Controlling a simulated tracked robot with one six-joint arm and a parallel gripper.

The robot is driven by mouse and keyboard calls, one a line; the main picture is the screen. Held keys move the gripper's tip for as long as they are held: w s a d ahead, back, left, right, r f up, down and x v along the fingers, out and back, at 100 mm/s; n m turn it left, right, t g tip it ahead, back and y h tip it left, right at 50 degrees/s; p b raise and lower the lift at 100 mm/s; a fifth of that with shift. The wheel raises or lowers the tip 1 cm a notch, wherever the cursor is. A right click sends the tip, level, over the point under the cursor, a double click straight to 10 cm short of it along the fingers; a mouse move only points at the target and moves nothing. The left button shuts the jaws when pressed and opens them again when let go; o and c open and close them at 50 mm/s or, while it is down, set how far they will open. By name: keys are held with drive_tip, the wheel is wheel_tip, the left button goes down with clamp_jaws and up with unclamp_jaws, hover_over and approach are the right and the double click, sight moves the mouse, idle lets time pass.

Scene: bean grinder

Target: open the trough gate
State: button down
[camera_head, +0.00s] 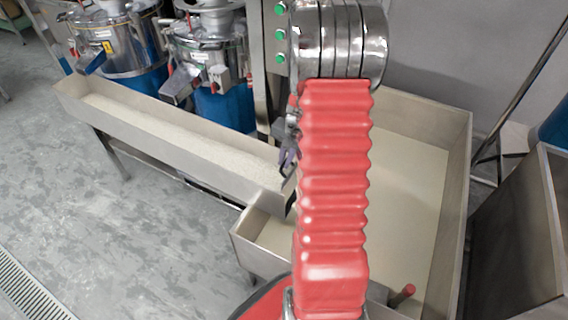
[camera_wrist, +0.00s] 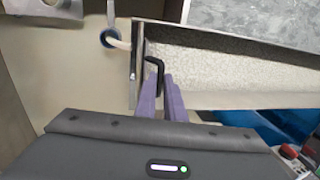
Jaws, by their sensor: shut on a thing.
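The long metal trough (camera_head: 170,135) holds pale granular material and slopes down to the right; its inside also shows in the wrist view (camera_wrist: 220,43). The trough gate (camera_wrist: 137,62) is a thin upright plate across the trough's end. Its dark edge (camera_head: 291,204) shows beside my red arm in the head view. A black bent handle (camera_wrist: 155,63) stands at the gate. My gripper (camera_wrist: 163,84) has its purple fingers closed around the handle. In the head view my gripper (camera_head: 288,157) is partly hidden behind my arm.
A wide metal bin (camera_head: 413,190) with pale contents lies below and right of the trough's end. Machines on blue drums (camera_head: 115,45) stand behind the trough. A metal box (camera_head: 525,240) is at the right. Grey floor (camera_head: 90,220) is clear at left.

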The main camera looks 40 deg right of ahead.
drive_tip(key=shift+s, duration=0.2)
drive_tip(key=c, duration=2.1)
unclamp_jaws()
drive_tip(key=shift+w+r, duration=0.1)
drive_tip(key=shift+r, duration=0.1)
drive_tip(key=v, duration=1.3)
drive_tip(key=shift+r, duration=0.25)
